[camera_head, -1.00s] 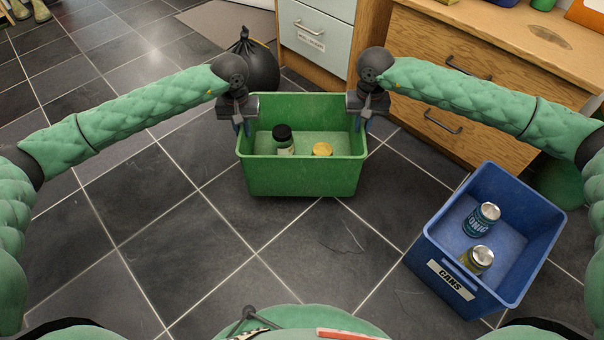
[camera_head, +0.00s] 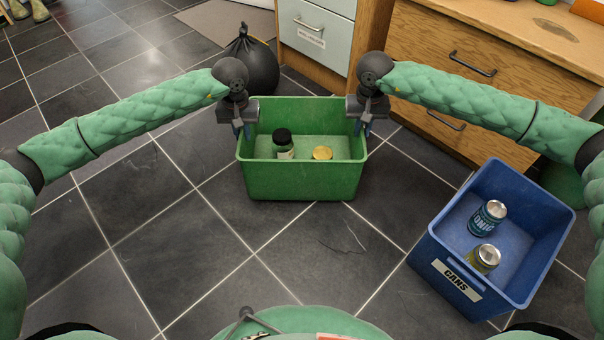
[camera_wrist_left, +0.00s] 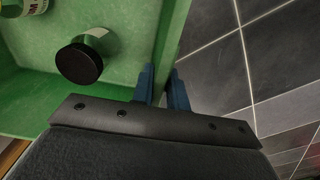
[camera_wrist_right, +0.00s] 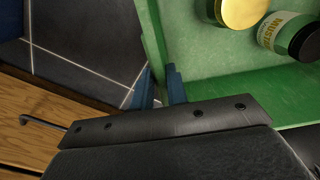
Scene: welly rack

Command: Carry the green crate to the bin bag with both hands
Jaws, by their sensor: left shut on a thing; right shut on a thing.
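The green crate (camera_head: 304,182) is between my two arms in the head view, upright, with a black-lidded jar (camera_head: 283,142) and a yellow-lidded jar (camera_head: 322,153) inside. My left gripper (camera_head: 241,128) is shut on its left wall; the left wrist view shows the blue fingers (camera_wrist_left: 163,88) either side of the rim. My right gripper (camera_head: 366,128) is shut on its right wall, fingers astride the rim in the right wrist view (camera_wrist_right: 160,88). The black bin bag (camera_head: 252,66) stands on the floor behind the crate, to the left, partly hidden by my left wrist.
A blue crate labelled CANS (camera_head: 447,277) with two cans stands on the floor at the right. Wooden drawers (camera_head: 450,75) and a pale cabinet (camera_head: 316,40) stand at the back. A mat (camera_head: 220,22) lies behind the bag. Dark tiled floor on the left is clear.

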